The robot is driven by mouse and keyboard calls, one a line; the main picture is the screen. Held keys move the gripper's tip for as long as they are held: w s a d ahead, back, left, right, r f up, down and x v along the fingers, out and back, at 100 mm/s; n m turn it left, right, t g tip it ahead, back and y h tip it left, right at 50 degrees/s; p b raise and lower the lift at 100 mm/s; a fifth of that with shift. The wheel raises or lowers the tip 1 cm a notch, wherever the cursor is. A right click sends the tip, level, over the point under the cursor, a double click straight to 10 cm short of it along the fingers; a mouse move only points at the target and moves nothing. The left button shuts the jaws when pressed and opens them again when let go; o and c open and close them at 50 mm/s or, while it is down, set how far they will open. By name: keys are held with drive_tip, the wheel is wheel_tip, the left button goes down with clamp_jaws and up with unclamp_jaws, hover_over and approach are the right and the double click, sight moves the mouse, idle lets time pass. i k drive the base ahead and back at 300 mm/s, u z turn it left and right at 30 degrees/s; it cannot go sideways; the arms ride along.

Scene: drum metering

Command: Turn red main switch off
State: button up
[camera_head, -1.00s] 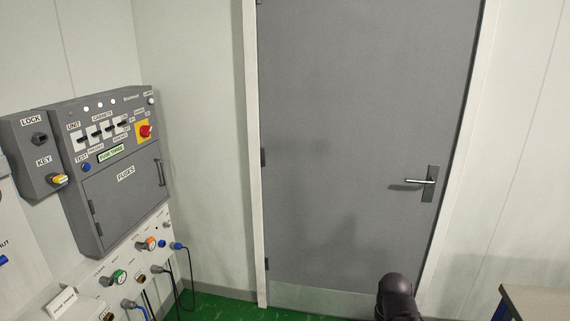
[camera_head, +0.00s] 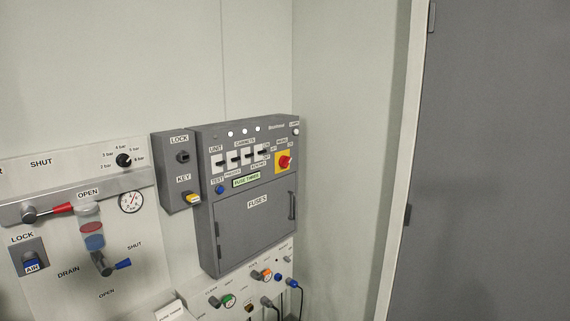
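The red main switch (camera_head: 285,162) is a red rotary knob on a yellow square plate. It sits at the upper right of the grey fuse box (camera_head: 257,245), which is on the wall at the centre of the view. The small lettering around the knob is too small to read surely. My gripper is not in view, and nothing covers the switch.
Left of the fuse box are a grey lock box with a yellow key (camera_head: 193,198) and a panel with a red-handled valve (camera_head: 60,210) and a gauge (camera_head: 131,202). Below are sockets with plugs and cables (camera_head: 292,283). A grey door (camera_head: 490,170) stands at right.

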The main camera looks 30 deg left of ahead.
sight(284, 162)
drive_tip(key=u, duration=0.45)
drive_tip(key=i, duration=0.75)
drive_tip(key=u, duration=0.55)
drive_tip(key=i, duration=0.5)
drive_tip(key=u, duration=0.25)
